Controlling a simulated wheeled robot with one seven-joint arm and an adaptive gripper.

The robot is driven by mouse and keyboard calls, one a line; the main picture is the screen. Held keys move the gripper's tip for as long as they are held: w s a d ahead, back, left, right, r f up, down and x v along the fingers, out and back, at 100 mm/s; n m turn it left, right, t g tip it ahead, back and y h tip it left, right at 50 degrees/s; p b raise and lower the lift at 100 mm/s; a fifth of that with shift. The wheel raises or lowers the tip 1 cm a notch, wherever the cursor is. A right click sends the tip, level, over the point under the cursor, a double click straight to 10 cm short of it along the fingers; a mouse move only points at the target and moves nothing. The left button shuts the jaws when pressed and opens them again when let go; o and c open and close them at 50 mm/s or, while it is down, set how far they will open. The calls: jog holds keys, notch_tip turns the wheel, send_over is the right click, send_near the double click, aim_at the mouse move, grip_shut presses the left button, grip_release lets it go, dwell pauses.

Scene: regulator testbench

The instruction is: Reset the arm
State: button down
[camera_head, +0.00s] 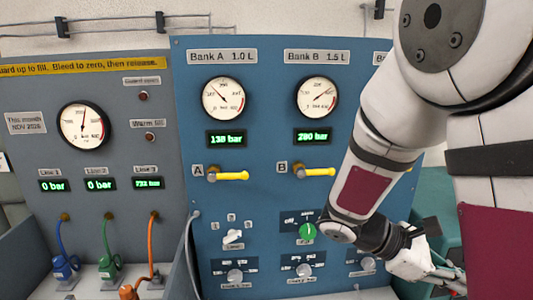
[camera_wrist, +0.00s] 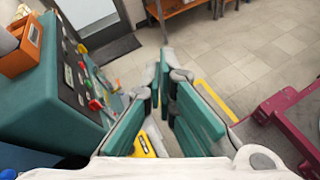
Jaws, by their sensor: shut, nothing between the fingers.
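My arm reaches down across the right side of the head view, in front of the blue test panel (camera_head: 262,133). My gripper (camera_head: 455,282) is at the lower right, partly cut off by the frame edge. It is right of the panel's lower knobs and apart from them. In the wrist view my gripper (camera_wrist: 168,75) shows its fingers shut with nothing held, above the floor.
The panel carries gauges, yellow valve levers (camera_head: 229,176), a green knob (camera_head: 307,231) and selector knobs close to my forearm. A grey panel (camera_head: 110,108) with coloured hoses stands left. The wrist view shows a teal bench unit (camera_wrist: 55,105) left and open tiled floor (camera_wrist: 240,60).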

jog(key=s+a+r+m+t+y, duration=0.3)
jog(key=a+r+m+t+y, duration=0.1)
jog(key=a, duration=0.4)
jog(key=s+a+r+m+t+y, duration=0.3)
jog(key=a+r+m+t+y, duration=0.2)
jog(key=a+m+t+y, duration=0.1)
jog(key=a+m+y, duration=0.1)
jog(key=a+y, duration=0.1)
jog(key=a, duration=0.1)
jog(key=shift+s+a+r+y, duration=0.15)
jog(key=shift+s+y, duration=0.05)
jog(key=shift+y, duration=0.1)
jog(key=c, duration=2.3)
grip_release()
